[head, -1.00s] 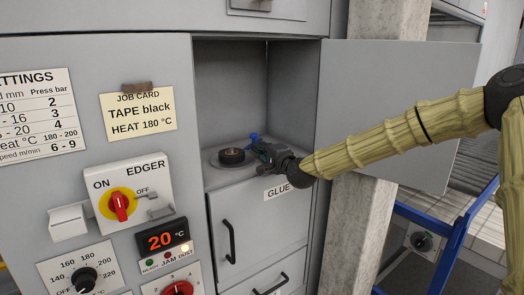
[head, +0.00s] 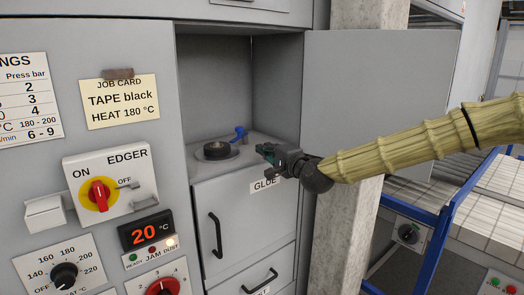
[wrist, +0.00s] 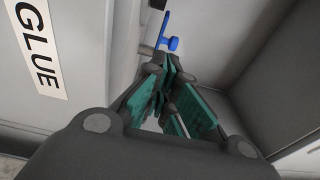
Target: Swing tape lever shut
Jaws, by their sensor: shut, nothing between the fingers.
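The tape lever is a small blue handle (head: 238,133) in the open recess of the grey machine, and it also shows in the wrist view (wrist: 170,42). It stands beside and behind a black tape roll (head: 216,150) on a round grey plate (head: 230,157). My gripper (head: 266,149) is just right of the roll and in front of the lever, apart from both. In the wrist view its green-padded fingers (wrist: 168,75) come together at the tips with nothing held, a little short of the lever.
The open grey door (head: 385,100) stands to the right of the recess. A drawer labelled GLUE (head: 235,225) with a black handle is below. A blue frame (head: 445,235) is at right.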

